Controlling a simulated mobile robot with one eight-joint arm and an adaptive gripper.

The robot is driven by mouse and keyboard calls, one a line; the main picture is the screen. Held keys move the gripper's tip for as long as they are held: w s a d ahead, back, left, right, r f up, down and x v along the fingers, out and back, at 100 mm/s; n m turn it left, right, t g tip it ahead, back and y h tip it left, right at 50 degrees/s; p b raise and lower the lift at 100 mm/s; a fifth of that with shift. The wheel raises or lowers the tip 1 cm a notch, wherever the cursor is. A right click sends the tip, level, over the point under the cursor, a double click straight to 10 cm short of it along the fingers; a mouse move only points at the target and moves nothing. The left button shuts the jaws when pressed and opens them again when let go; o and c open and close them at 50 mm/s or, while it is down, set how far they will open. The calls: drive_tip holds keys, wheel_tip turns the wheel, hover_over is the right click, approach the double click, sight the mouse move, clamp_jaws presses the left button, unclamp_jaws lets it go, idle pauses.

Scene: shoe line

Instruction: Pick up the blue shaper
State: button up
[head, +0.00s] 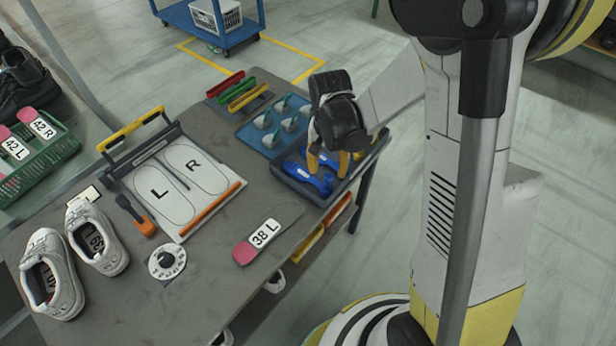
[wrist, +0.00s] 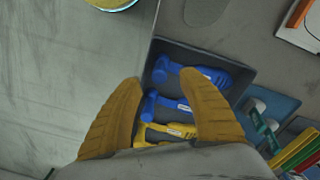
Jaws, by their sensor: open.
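Blue shapers lie in a dark grey tray (head: 322,204) at the right end of the table. In the wrist view I see two: an upper blue shaper (wrist: 188,74) and a middle blue shaper (wrist: 156,102), with a yellow shaper (wrist: 160,134) below them. In the head view one blue shaper (head: 319,182) shows beside my fingers. My gripper (head: 328,166) is open above the tray, pointing down. In the wrist view its fingers (wrist: 160,78) stand on either side of the row, with no shaper clearly gripped. The fingers partly hide the shapers.
A blue tray (head: 252,146) with several pale, teal-handled things adjoins the dark tray. A pink-ended insole marked 38 L (head: 268,232) lies in front. A board marked L and R (head: 178,178), a dial (head: 167,260) and white shoes (head: 50,272) are further left.

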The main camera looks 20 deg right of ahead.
sight(328, 176)
wheel_tip(328, 176, down, 5)
drive_tip(key=b, duration=0.2)
drive_tip(key=shift+d+f+b, duration=0.1)
drive_tip(key=shift+d+b, duration=0.05)
drive_tip(key=shift+b, duration=0.2)
clamp_jaws()
drive_tip(key=shift+r, duration=0.2)
